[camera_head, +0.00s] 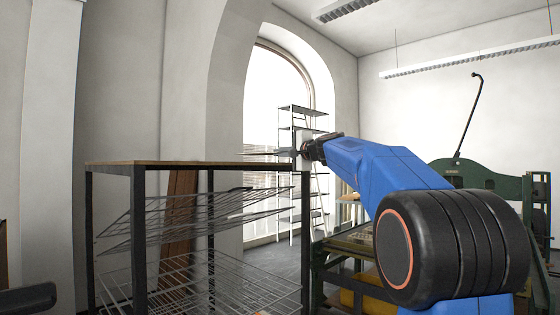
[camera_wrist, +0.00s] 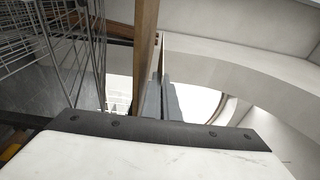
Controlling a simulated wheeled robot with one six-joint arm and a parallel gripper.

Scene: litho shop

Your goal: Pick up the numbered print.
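No numbered print can be made out in either view. A drying rack (camera_head: 195,163) with a wooden top and tilted wire shelves stands left of centre in the head view. In the wrist view its wooden top edge (camera_wrist: 146,45) runs upright beside its wire shelves (camera_wrist: 62,40). My gripper (camera_head: 255,153) points left near the rack's right end, at about the height of its top in the picture. In the wrist view its grey fingers (camera_wrist: 163,98) appear close together, and their gap is unclear. I see nothing held.
A green press (camera_head: 490,180) stands at the right, partly behind my arm. A metal shelf unit (camera_head: 297,112) stands before the bright arched window (camera_head: 268,95). A brown board (camera_head: 180,215) leans behind the rack.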

